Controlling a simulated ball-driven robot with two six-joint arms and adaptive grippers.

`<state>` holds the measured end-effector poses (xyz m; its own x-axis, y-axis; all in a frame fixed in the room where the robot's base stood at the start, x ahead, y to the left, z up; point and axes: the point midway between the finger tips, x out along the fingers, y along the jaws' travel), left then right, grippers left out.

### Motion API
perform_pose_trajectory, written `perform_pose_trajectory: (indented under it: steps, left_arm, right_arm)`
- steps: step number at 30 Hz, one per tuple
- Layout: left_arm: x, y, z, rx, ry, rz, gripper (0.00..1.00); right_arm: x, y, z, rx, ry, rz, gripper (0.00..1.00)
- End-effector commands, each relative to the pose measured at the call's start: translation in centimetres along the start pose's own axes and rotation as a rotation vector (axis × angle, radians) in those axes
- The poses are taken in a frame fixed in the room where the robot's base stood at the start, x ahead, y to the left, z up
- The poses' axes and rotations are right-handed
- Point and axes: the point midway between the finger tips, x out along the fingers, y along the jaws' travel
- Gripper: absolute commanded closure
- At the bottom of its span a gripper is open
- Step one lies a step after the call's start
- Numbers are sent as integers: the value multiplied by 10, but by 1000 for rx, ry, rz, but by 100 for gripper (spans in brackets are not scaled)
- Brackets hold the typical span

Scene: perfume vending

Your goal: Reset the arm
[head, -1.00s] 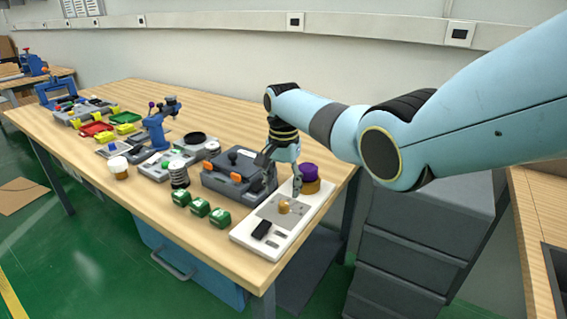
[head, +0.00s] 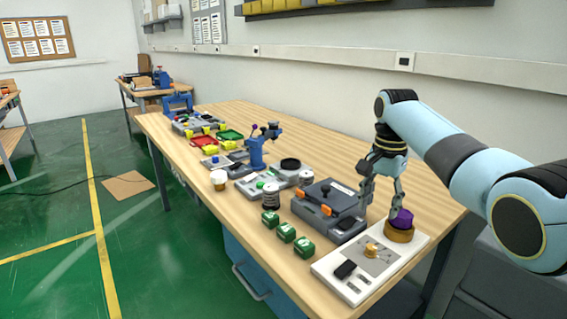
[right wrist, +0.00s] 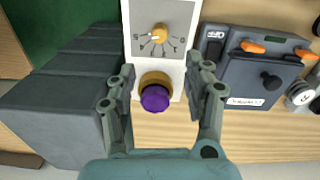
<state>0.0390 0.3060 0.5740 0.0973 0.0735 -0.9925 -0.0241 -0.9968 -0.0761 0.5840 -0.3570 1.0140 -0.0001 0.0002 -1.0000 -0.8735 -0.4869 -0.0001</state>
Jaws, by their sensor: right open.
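My right gripper (head: 382,196) hangs over the near right part of the wooden bench (head: 318,150). It is open and empty, with its fingers spread in the right wrist view (right wrist: 160,78). A round brown piece with a purple top (head: 402,218) stands at one end of a white dial panel (head: 325,264). In the right wrist view the purple top (right wrist: 155,97) shows between the two fingers, with a gap on both sides. My left gripper is not in view.
A grey box with orange latches (head: 330,205) is beside the panel. Several green blocks (head: 287,232) stand at the front edge. A blue press (head: 256,150), jars and trays fill the bench farther left. A dark grey cabinet (right wrist: 55,110) is beside the bench.

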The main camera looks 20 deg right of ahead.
Motion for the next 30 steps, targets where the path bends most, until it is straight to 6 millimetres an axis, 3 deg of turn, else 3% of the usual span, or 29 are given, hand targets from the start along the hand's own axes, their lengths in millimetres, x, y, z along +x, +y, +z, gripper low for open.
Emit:
perform_pose_trajectory:
  steps: [4,7,10,14,21,30]
  left_arm:
    - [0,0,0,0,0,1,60]
    - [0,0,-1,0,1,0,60]
    - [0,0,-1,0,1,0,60]
    - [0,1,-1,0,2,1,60]
    - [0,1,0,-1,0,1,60]
    - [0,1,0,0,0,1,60]
  right_arm:
    - [15,10,10,-54,16,0,49]
    - [42,30,31,-171,50,-7,49]
    - [68,65,64,-343,99,-18,49]
    - [84,117,115,-578,162,-38,49]
    - [71,187,181,-858,241,-65,49]
    - [38,239,226,-1044,301,-82,49]
